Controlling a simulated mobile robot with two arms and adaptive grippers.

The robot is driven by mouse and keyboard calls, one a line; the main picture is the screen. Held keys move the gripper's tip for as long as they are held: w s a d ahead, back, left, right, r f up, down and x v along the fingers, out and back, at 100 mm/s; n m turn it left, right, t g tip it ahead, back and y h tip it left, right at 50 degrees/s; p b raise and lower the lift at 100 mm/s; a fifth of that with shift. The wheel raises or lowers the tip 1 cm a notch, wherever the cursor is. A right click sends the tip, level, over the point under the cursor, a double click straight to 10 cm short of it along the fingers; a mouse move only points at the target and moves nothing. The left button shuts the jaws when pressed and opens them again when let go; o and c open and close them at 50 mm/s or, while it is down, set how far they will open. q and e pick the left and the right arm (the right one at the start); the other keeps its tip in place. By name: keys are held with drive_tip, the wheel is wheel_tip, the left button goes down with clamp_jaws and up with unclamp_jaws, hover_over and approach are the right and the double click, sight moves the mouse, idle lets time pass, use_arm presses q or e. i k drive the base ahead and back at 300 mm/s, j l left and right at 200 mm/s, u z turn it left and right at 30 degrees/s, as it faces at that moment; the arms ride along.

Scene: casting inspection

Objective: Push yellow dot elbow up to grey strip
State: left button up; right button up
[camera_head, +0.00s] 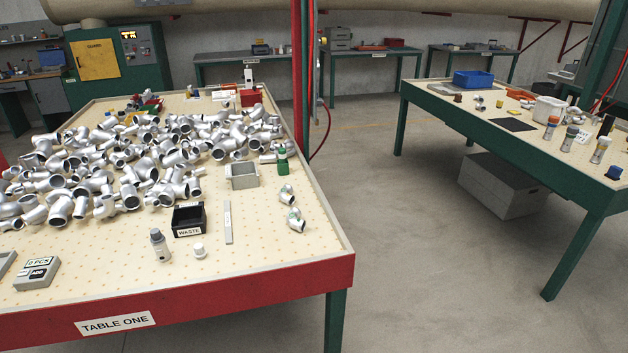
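Two silver pipe elbows lie apart from the pile near the right edge of table one: one farther back (286,194) and one nearer (296,221). Each seems to carry a small coloured mark, too small for me to tell whether it is a yellow dot. A narrow grey strip (228,222) lies flat on the table, left of the two elbows and apart from them, with bare tabletop between. Neither of my grippers shows in the head view.
A large pile of silver fittings (140,160) covers the table's left and middle. The front right tabletop is clear.

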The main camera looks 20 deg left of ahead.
sight(285, 195)
drive_tip(key=u, duration=0.45)
drive_tip(key=i+l+u, duration=0.6)
drive_tip(key=l, duration=0.2)
drive_tip(key=i+l+u, duration=0.3)
drive_tip(key=l, duration=0.15)
